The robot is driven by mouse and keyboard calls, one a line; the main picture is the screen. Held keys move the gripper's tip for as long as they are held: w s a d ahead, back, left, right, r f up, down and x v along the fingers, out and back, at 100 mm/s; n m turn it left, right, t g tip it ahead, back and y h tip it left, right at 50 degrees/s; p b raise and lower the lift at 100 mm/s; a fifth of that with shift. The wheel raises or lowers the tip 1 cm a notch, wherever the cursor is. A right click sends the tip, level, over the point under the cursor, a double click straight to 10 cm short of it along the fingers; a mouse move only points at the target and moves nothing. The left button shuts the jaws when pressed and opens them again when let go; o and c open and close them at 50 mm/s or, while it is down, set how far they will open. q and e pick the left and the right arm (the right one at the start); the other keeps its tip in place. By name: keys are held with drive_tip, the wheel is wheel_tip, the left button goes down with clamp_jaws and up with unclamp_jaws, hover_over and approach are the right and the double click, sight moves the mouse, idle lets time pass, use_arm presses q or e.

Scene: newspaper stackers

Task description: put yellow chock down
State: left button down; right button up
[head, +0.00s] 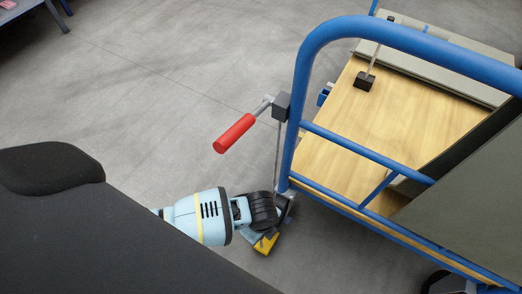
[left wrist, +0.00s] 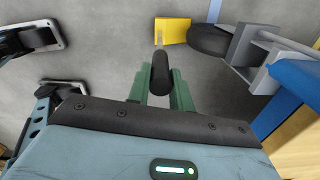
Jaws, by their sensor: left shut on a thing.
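The yellow chock (head: 266,244) is low by the near corner of the blue cart, just beyond my left wrist in the head view. In the left wrist view the chock (left wrist: 174,31) shows as a yellow block with a thin rod leading to a black grip. My left gripper (left wrist: 160,75) has its green fingers shut on that black grip. A dark cart wheel (left wrist: 208,40) is right beside the chock; I cannot tell if they touch, or if the chock rests on the floor. My right gripper is not in view.
The blue cart (head: 368,153) with a wooden deck (head: 408,118) fills the right side. A red handle (head: 234,134) sticks out from its corner above my left arm. The grey floor (head: 150,100) to the left is open. A bench (head: 30,12) stands at the far left.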

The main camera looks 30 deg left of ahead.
use_arm(q)
drive_tip(key=c, duration=1.3)
unclamp_jaws()
drive_tip(key=shift+o, duration=0.2)
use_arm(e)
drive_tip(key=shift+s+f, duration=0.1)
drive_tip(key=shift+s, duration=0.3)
use_arm(q)
drive_tip(key=shift+r, duration=0.5)
wheel_tip(320, 180, up, 10)
drive_tip(key=p, duration=0.5)
drive_tip(key=shift+r, duration=0.5)
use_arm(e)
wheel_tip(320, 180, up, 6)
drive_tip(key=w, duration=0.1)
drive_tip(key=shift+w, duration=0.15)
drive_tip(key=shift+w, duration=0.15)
